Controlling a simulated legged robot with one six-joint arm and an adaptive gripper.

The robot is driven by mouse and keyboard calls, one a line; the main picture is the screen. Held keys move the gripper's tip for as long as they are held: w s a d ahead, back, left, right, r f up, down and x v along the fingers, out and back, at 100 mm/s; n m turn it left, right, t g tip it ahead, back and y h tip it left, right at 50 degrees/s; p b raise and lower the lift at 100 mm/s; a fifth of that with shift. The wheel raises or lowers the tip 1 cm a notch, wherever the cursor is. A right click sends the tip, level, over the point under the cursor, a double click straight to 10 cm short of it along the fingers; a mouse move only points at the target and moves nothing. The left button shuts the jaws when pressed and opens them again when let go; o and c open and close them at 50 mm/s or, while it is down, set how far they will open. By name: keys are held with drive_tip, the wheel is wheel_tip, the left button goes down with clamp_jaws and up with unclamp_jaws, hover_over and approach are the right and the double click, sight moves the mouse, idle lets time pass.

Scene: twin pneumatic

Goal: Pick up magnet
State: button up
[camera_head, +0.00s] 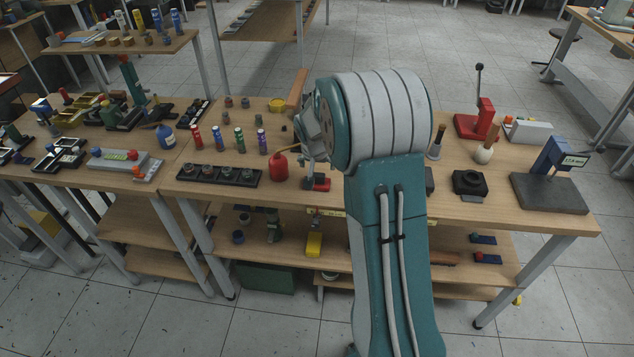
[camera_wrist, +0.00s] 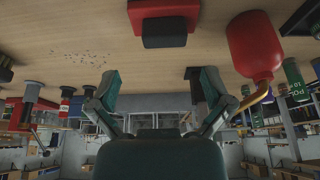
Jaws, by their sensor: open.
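A red block with a dark end (camera_head: 317,183), which looks like the magnet, lies near the front edge of the wooden bench. In the wrist view, which is upside down, the red block (camera_wrist: 165,22) is at top centre, in line with the gap between my fingers. My gripper (camera_wrist: 160,84) is open, with its two fingers spread and nothing between them. The block is apart from the fingertips. In the head view my gripper (camera_head: 316,150) is just above the block, partly hidden by my arm.
A red oil can (camera_head: 280,168) stands close left of the block; it also shows at right in the wrist view (camera_wrist: 252,48). A black socket rack (camera_head: 219,175) lies further left. Several spray cans stand behind. A black block (camera_head: 469,184) and a blue device (camera_head: 556,160) are right.

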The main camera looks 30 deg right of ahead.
sight(315, 175)
drive_tip(key=shift+w+d+f, duration=0.1)
drive_tip(key=shift+w+f, duration=0.05)
drive_tip(key=shift+f, duration=0.35)
drive_tip(key=shift+w+f, duration=0.1)
drive_tip(key=shift+f, duration=0.1)
drive_tip(key=x, duration=0.2)
drive_tip(key=a+x, duration=0.1)
drive_tip(key=x, duration=0.1)
drive_tip(key=shift+f, duration=0.2)
drive_tip(key=shift+w+d+f, duration=0.1)
drive_tip(key=shift+d+f, duration=0.1)
drive_tip(key=shift+f, duration=0.05)
drive_tip(key=shift+d, duration=0.35)
drive_tip(key=shift+a, duration=0.25)
drive_tip(key=c, duration=1.2)
drive_tip(key=shift+a, duration=0.15)
drive_tip(key=shift+c, duration=0.2)
